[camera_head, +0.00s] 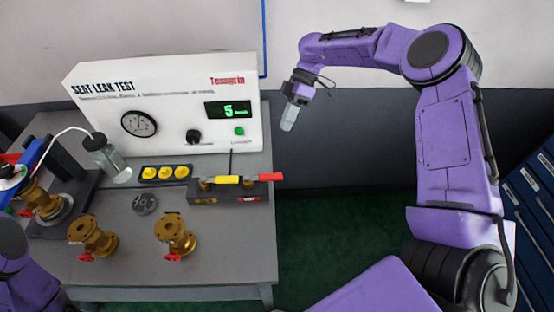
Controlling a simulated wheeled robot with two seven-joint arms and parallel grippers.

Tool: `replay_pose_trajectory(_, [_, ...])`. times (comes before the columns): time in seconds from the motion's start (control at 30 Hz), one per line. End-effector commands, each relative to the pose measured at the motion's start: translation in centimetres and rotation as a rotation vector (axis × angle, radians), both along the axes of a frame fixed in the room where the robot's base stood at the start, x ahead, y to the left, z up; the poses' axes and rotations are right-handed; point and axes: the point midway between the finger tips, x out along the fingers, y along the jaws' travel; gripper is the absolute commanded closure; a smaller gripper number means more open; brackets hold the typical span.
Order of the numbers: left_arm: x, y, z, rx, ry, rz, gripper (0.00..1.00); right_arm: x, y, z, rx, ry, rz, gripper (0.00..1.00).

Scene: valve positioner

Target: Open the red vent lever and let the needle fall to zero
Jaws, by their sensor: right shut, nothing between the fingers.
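The red vent lever (271,177) lies level and points right, at the right end of a low dark block on the grey bench. A yellow lever (227,180) lies beside it on the left. The round dial gauge (139,124) is on the white "SEAT LEAK TEST" panel; its needle is too small to read. A green digital display (228,110) on the panel reads 5. My right gripper (287,124) is shut and empty, right of the panel and above the red lever, apart from both. Part of my left arm shows at lower left; its gripper is out of view.
Brass valves (176,234) with red handles stand on the bench (135,269). A clear bottle (107,158) with a tube and a tray of yellow caps (165,173) stand before the panel. Right of the bench is open green floor; blue drawers (530,190) stand far right.

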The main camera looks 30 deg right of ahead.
Motion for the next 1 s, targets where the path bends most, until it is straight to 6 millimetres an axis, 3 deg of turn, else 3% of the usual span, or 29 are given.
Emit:
replay_pose_trajectory(0.47, [0.0,0.0,2.2,0.000,0.000,0.000,1.00,-2.8,5.1,-7.6,-0.001,0.004,-0.002,1.00])
replay_pose_trajectory(0.5, [0.0,0.0,3.0,0.000,0.000,0.000,1.00,-3.6,5.4,-6.9,0.000,0.003,-0.003,1.00])
replay_pose_trajectory(0.7, [0.0,0.0,4.0,0.000,0.000,0.000,1.00,-5.8,6.4,-7.2,0.000,0.001,-0.002,1.00])
replay_pose_trajectory(1.0, [0.0,0.0,4.0,0.000,0.000,0.000,1.00,-6.2,6.6,-7.5,-0.001,0.000,-0.004,1.00])
